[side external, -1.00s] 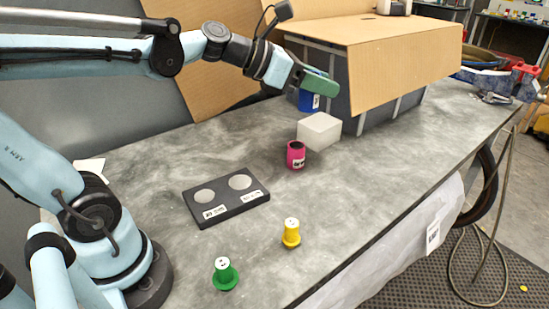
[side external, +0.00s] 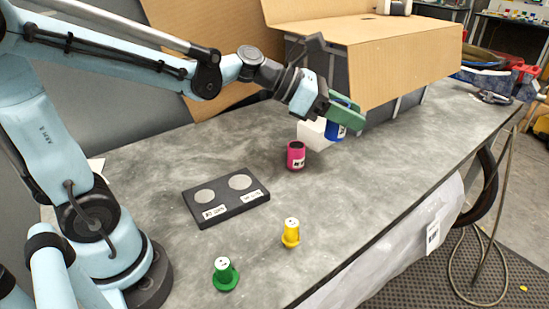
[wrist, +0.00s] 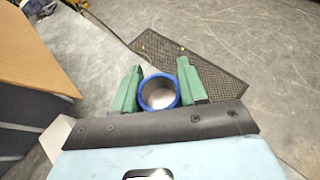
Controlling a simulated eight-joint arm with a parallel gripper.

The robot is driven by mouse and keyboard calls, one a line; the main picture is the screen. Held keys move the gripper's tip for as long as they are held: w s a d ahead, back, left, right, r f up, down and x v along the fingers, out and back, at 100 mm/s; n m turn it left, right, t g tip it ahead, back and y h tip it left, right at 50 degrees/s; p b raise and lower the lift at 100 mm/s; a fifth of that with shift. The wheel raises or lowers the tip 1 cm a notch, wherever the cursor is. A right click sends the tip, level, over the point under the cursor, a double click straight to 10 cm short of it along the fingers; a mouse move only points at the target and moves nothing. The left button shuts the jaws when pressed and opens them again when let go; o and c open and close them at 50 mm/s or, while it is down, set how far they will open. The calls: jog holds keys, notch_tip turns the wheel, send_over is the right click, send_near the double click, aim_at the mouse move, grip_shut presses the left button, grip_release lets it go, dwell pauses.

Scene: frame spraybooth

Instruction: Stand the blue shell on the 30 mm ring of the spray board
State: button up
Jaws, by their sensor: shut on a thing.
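The blue shell (side external: 336,131) is a short hollow tube, held upright between the green jaws of my gripper (side external: 346,114). In the wrist view my gripper (wrist: 158,88) has one finger on each side of the blue shell (wrist: 141,98), whose open round top faces the camera. In the side view the shell is in front of the white block and appears above the table; its lower end is clear of the spray board. The spray board (side external: 227,211) is a dark flat plate with two pale round spots and white labels. The label text is too small to read.
A pink shell (side external: 296,155) stands between the spray board and the white block (side external: 312,134). A yellow piece (side external: 291,233) and a green piece (side external: 225,274) stand nearer the front edge. A cardboard-covered box (side external: 400,60) is behind my gripper. The table right of the pink shell is clear.

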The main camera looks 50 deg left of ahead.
jog(key=s+d+f+m+g+h, duration=0.1)
jog(key=d+f+m+g+h, duration=0.35)
jog(key=d+f, duration=0.45)
jog(key=shift+m+y, duration=0.25)
jog(key=shift+m, duration=0.1)
jog(key=w+a+f, duration=0.2)
jog(key=a, duration=0.1)
jog(key=w+a+f, duration=0.2)
jog(key=w, duration=0.1)
jog(key=w+a+f, duration=0.2)
jog(key=a+f, duration=0.1)
jog(key=shift+w+a, duration=0.15)
jog(key=shift+a, duration=0.2)
jog(key=shift+f, duration=2.05)
jog(key=shift+f, duration=0.15)
jog(key=o, duration=1.1)
